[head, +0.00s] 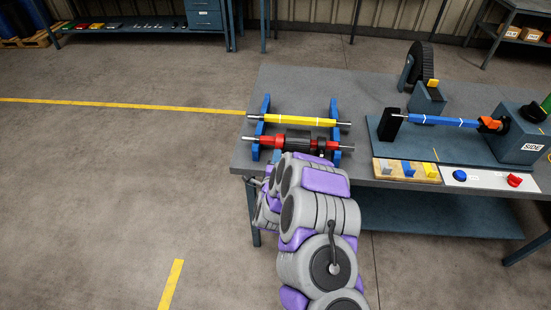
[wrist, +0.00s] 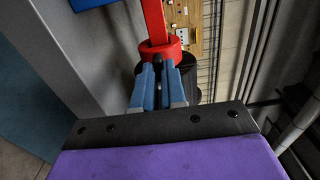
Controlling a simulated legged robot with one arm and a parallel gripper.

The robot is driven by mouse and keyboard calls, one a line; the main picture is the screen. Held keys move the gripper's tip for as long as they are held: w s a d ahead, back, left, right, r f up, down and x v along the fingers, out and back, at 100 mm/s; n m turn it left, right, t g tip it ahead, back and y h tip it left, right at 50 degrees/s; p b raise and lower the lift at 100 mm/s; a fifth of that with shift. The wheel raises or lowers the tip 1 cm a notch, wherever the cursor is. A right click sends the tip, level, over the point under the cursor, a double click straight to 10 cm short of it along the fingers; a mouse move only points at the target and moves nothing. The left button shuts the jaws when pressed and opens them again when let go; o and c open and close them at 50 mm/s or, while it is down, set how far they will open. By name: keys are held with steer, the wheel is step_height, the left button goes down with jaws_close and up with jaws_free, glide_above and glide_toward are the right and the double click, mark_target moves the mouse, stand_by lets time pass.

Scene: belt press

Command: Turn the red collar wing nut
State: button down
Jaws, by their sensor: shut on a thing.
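In the head view a red shaft (head: 266,142) with a dark middle section lies across a blue rack (head: 264,107) on the bench. In the wrist view a red collar (wrist: 161,48) sits around the end of a red bar (wrist: 153,18). My gripper (wrist: 158,72) points at this collar, its blue-grey fingers drawn together at the collar's near side. The fingers are shut on the wing nut there, which they mostly hide. In the head view my arm reaches over the bench's front edge to the red shaft, and my fingertips cannot be made out.
A yellow shaft (head: 298,121) lies behind the red one on the rack. To the right, a blue shaft (head: 440,120) sits in a fixture with a block marked SIDE (head: 528,140). A white panel (head: 486,179) holds a blue and a red piece. The floor left is clear.

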steer(key=shift+d+f, duration=0.15)
steer(key=shift+d, duration=0.05)
steer(key=c, duration=1.2)
jaws_free()
steer(key=shift+d, duration=0.1)
steer(key=shift+a, duration=0.3)
